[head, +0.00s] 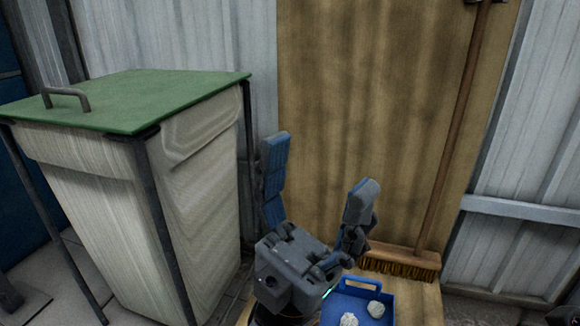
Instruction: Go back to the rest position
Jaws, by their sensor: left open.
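My left gripper (317,170) stands upright in the lower middle of the head view. Its two blue-grey fingers point up and are spread apart, with nothing between them. It is in front of a wooden panel and to the right of a sack stand. My right gripper is not in view.
A white sack (90,200) hangs in a dark frame under a green lid (130,98) with a handle. A broom (445,160) leans against the wooden panel (350,80). A blue tray (378,291) with two whitish lumps (376,309) sits at the bottom, right of my gripper.

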